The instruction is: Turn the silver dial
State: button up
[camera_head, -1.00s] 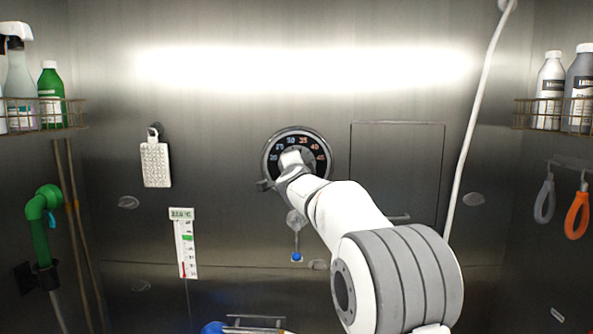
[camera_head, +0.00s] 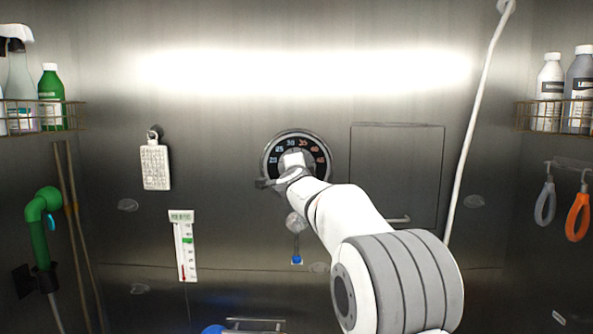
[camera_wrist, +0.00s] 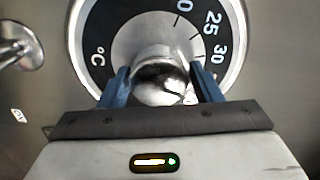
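The silver dial is a rounded shiny knob (camera_wrist: 160,90) at the centre of a round black temperature scale (camera_head: 291,143) on the steel back wall. The scale carries numbers from 20 upward, and "°C" shows in the wrist view. My gripper (camera_wrist: 161,78) is at the knob, with one blue finger on its left side and one on its right, seemingly closed against it. In the head view my gripper (camera_head: 290,165) and wrist cover the knob and the lower part of the scale. A marker on the knob cannot be made out.
A panel with a handle (camera_head: 397,219) is to the right. A small blue-tipped lever (camera_head: 296,258) sits below. Bottle racks line both sides.

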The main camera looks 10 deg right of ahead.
jog(key=shift+o, duration=1.1)
jog(key=shift+s, duration=0.1)
jog(key=s+a+b, duration=0.1)
jog(key=s+b, duration=0.1)
jog(key=s, duration=0.5)
jog(key=shift+s+a, duration=0.25)
jog(key=shift+a, duration=0.05)
jog(key=shift+f, duration=0.1)
